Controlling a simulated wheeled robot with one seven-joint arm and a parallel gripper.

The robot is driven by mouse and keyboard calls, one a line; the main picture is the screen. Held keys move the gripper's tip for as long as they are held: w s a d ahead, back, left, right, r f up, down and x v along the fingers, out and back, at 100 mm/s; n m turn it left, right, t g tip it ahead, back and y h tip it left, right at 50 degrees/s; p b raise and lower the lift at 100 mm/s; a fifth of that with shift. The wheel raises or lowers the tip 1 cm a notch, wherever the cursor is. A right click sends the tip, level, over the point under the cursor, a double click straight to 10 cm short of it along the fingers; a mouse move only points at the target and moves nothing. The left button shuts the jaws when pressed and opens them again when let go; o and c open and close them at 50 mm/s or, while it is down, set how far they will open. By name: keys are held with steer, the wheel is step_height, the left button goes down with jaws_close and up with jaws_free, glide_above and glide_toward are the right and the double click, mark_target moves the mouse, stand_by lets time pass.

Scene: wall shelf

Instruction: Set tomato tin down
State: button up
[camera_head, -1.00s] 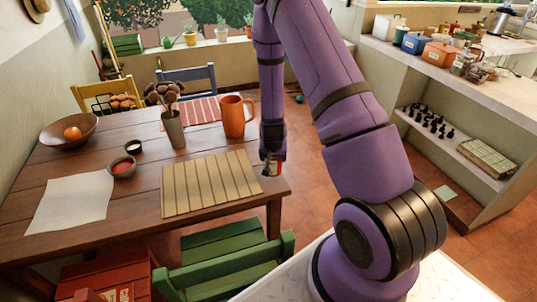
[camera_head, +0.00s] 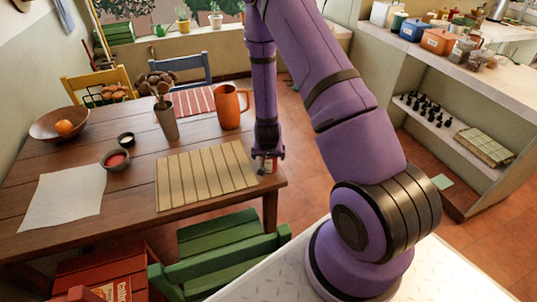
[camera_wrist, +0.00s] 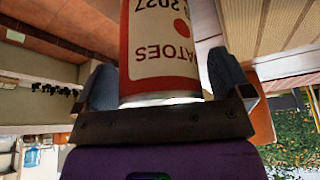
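The tomato tin (camera_wrist: 160,55) has a red and cream label with upside-down lettering in the wrist view. It sits between the two grey fingers of my gripper (camera_wrist: 165,78), which appears shut on it. In the head view my gripper (camera_head: 267,157) points down at the right end of the wooden table (camera_head: 130,228).
An orange mug (camera_head: 229,108) stands behind the mat, with a vase (camera_head: 167,122) to its left. Small bowls, a paper sheet (camera_head: 65,195) and a fruit bowl (camera_head: 60,126) are farther left. A green chair (camera_head: 220,250) stands at the front edge.

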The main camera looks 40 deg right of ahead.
steer(key=shift+r, duration=0.1)
steer(key=s+a+r+n+t+y, duration=0.1)
steer(key=s+a+r, duration=0.25)
steer(key=r, duration=0.85)
steer(key=s+a+r+n+y, duration=0.15)
steer(key=a+r, duration=0.25)
steer(key=r, duration=0.7)
steer(key=s+a+r+n+t+y, duration=0.1)
steer(key=s+a+r+n, duration=0.2)
steer(key=r, duration=0.9)
steer(key=s+a+r+n, duration=0.1)
steer(key=s+r, duration=0.6)
steer(key=s, duration=0.2)
steer(key=s+a+r+n, duration=0.1)
steer(key=s+a+r, duration=0.1)
steer(key=s+r, duration=0.4)
steer(key=s, duration=0.4)
steer(key=shift+r+h, duration=0.35)
